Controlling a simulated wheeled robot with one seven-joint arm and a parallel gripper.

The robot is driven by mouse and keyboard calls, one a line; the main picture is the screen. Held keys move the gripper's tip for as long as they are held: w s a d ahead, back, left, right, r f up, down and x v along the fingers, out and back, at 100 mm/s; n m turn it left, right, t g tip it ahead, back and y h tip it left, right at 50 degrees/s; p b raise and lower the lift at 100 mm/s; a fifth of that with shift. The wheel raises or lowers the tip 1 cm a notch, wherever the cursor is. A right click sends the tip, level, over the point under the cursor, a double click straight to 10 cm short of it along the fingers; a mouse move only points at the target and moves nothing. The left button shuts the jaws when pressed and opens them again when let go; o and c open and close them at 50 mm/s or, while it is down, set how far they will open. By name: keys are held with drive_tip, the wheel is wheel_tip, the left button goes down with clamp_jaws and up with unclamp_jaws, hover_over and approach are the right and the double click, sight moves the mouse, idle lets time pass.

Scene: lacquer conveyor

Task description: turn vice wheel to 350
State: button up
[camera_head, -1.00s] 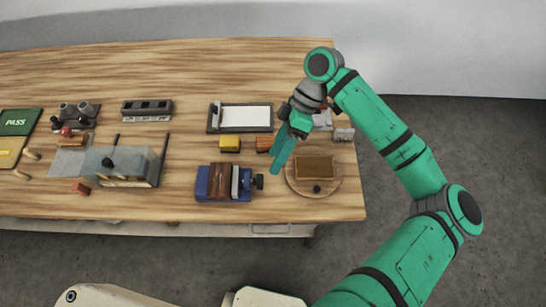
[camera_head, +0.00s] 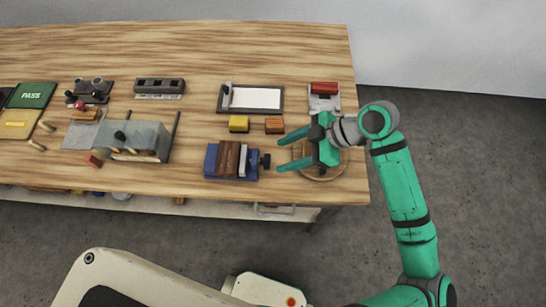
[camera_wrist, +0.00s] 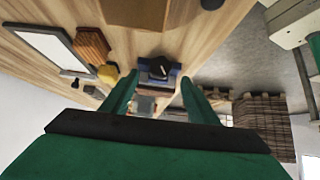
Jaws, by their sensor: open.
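The vice (camera_head: 212,160) has a blue body with brown wooden jaw blocks and a grey plate, near the table's front edge. Its black wheel (camera_head: 260,161) is on the right side. My gripper (camera_head: 280,155) is open and empty to the right of the wheel. Its two green fingers point left, one toward the back and one toward the front, with a small gap to the wheel. In the wrist view the vice (camera_wrist: 172,76) lies ahead between the fingertips (camera_wrist: 158,78). I cannot read any angle on the wheel.
A round wooden board (camera_head: 321,177) lies partly hidden under my gripper. A red-topped grey device (camera_head: 324,97) stands back right. A clear-sided box (camera_head: 139,141) is to the left.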

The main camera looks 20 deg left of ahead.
sight(259, 161)
drive_tip(key=x, duration=0.5)
drive_tip(key=shift+s+a+f, duration=0.1)
drive_tip(key=shift+a+f, duration=0.1)
drive_tip(key=shift+f, duration=0.05)
drive_tip(key=c, duration=1)
drive_tip(key=shift+c, duration=0.2)
drive_tip(key=shift+w+a+m+g+h, duration=0.15)
drive_tip(key=shift+m+g, duration=0.1)
drive_tip(key=shift+g, duration=0.25)
drive_tip(key=shift+w+d+m+g+h, duration=0.15)
drive_tip(key=shift+m+g, duration=0.1)
drive_tip(key=shift+g, duration=0.25)
drive_tip(key=shift+w+a+f+m+g, duration=0.1)
drive_tip(key=shift+a+m+g, duration=0.15)
drive_tip(key=shift+m+g, duration=0.85)
drive_tip(key=shift+n+g, duration=0.3)
drive_tip(key=shift+g, duration=0.1)
